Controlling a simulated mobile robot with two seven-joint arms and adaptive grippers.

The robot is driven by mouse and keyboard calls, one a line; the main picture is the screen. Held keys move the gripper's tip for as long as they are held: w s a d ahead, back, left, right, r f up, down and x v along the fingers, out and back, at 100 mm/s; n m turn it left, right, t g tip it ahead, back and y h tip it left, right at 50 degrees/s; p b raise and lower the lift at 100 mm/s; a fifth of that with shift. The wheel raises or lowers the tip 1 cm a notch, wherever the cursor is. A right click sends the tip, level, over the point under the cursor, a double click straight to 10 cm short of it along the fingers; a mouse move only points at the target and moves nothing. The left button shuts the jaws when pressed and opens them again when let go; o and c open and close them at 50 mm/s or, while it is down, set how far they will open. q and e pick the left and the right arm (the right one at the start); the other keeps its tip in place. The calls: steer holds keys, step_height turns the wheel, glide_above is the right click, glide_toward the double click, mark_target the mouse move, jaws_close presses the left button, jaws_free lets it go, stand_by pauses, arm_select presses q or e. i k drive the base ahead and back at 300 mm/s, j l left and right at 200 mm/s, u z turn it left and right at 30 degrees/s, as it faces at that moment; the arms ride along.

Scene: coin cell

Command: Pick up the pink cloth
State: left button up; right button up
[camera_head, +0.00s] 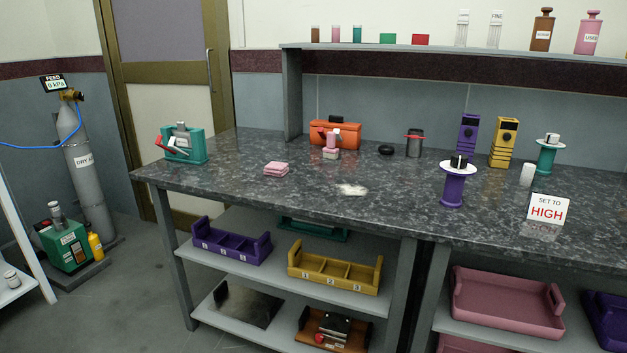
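The pink cloth (276,169) lies folded in a small stack on the dark stone-patterned bench top (320,197), left of the middle. Nothing covers it, and the bench around it is bare. Neither of my grippers shows in the head view, so their positions and states cannot be seen.
A teal device with a red handle (183,144) stands left of the cloth. An orange case (335,133) and a small pink-topped item (331,148) stand behind and right. A whitish spill (352,190) lies to the right. The bench's front edge is clear near the cloth.

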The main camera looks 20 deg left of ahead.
mark_target(278, 170)
steer(key=k+j, duration=0.1)
steer(key=j, duration=0.55)
steer(key=k+j, duration=0.1)
steer(key=j, duration=0.6)
steer(key=k+u, duration=0.05)
